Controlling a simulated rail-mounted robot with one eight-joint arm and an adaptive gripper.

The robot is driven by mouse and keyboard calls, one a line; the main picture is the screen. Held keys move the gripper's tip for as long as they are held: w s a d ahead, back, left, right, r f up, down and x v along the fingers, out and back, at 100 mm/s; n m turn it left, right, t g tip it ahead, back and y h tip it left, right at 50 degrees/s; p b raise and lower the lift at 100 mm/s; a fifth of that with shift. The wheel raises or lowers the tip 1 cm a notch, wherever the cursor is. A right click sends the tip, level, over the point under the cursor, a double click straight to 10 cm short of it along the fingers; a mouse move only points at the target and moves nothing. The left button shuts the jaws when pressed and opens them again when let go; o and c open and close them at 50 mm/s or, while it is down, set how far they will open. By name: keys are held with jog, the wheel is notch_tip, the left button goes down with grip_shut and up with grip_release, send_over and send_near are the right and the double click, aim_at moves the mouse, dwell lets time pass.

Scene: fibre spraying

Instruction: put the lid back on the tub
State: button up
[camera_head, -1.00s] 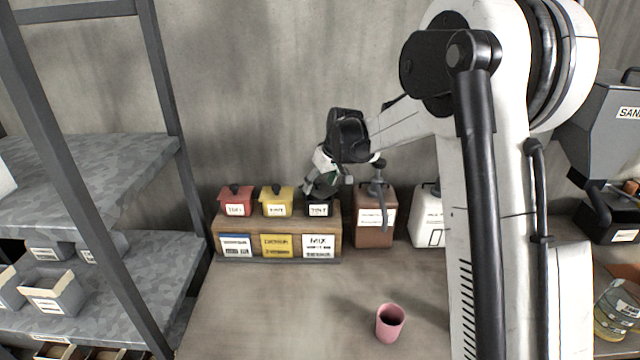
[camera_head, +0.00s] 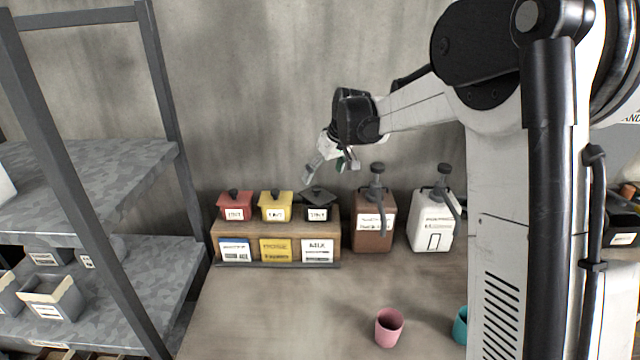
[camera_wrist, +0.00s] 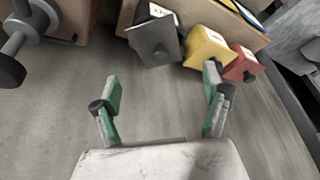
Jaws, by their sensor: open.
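The black tub (camera_head: 318,214) stands at the right end of the wooden stand's top, and its black lid (camera_head: 317,195) with a knob lies on it. The lid looks slightly turned against the tub; I cannot tell if it is fully seated. The tub's dark top (camera_wrist: 156,42) also shows in the wrist view, beyond the fingers. The yellow tub (camera_head: 276,207) and the red tub (camera_head: 235,207) stand to its left, both lidded. My gripper (camera_head: 328,170) is open and empty, above the black tub and apart from it. Its green-padded fingers (camera_wrist: 162,82) are spread in the wrist view.
A brown pump bottle (camera_head: 374,222) and a white pump bottle (camera_head: 430,222) stand right of the wooden stand (camera_head: 330,231). A pink cup (camera_head: 389,328) and a teal cup (camera_head: 460,326) stand on the front bench. A grey shelf (camera_head: 80,180) is at left. The bench's front left is clear.

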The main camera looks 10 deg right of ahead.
jog(key=v, duration=0.6)
jog(key=s+a+r+m+t+h, duration=0.1)
jog(key=s+r, duration=0.1)
jog(key=s, duration=0.8)
jog(key=s+a+r+m, duration=0.1)
jog(key=s+r, duration=0.2)
jog(key=s, duration=0.7)
jog(key=s+f+m+t, duration=0.1)
jog(key=s+f, duration=0.2)
jog(key=s, duration=0.6)
jog(key=s+f+m+h, duration=0.1)
jog(key=s+f, duration=0.3)
jog(key=s, duration=0.6)
jog(key=shift+f+t+b, duration=0.3)
jog(key=shift+t, duration=0.1)
jog(key=shift+a, duration=0.1)
notch_tip(320, 180, down, 10)
jog(key=b, duration=0.9)
jog(key=shift+r+b, duration=0.15)
jog(key=shift+b, duration=0.2)
